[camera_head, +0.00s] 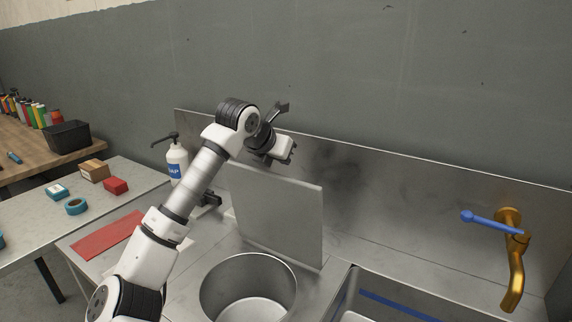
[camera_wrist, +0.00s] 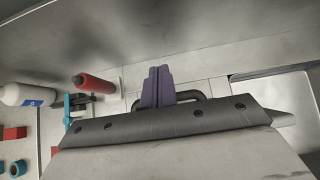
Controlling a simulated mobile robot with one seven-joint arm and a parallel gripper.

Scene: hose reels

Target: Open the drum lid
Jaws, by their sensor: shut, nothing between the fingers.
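The drum (camera_head: 248,291) is a round metal vessel set in the steel counter, and its mouth is uncovered. The drum lid (camera_head: 280,212) is a flat grey square plate standing steeply upright behind the mouth. My gripper (camera_head: 289,154) is above the lid's top edge, near the steel backsplash; its fingertips are not clear in the head view. In the wrist view, the purple fingers (camera_wrist: 157,75) are together and empty. A dark bar (camera_wrist: 198,95) shows around them; I cannot tell whether it belongs to the lid or whether they touch it.
A sink (camera_head: 350,292) and brass tap (camera_head: 513,270) with a blue lever (camera_head: 482,218) are at right. A pump bottle (camera_head: 177,160) stands left of the lid. A red mat (camera_head: 107,236) lies at left. The backsplash (camera_head: 400,205) closes off the rear.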

